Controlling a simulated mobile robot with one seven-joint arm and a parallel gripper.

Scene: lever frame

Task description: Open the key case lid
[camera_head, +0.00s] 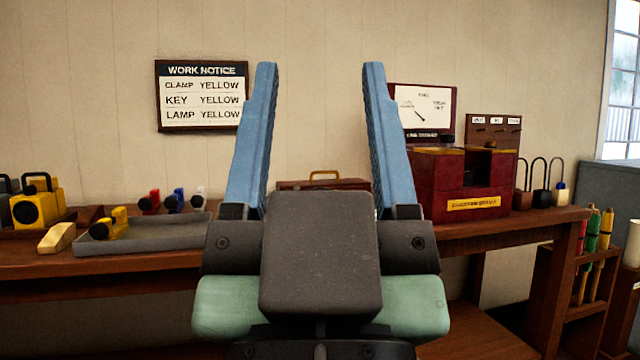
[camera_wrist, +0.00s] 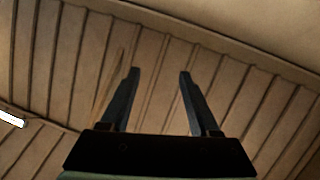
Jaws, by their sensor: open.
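The key case looks to be the low reddish-brown box (camera_head: 340,184) with a yellow handle on its lid, at the back of the bench in the middle of the head view. Its lid appears shut, and my gripper hides most of its front. My gripper (camera_head: 318,75) is open and empty, its two blue fingers pointing up in front of the case. In the wrist view my gripper (camera_wrist: 157,75) shows dark open fingers against wall or ceiling panels, with no case in sight.
A work notice (camera_head: 202,96) hangs on the wall, reading yellow for clamp, key and lamp. A grey tray (camera_head: 165,236) with a yellow piece lies left on the bench. A large red box (camera_head: 462,180) stands right, near several padlocks. Yellow lamps (camera_head: 38,207) stand far left.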

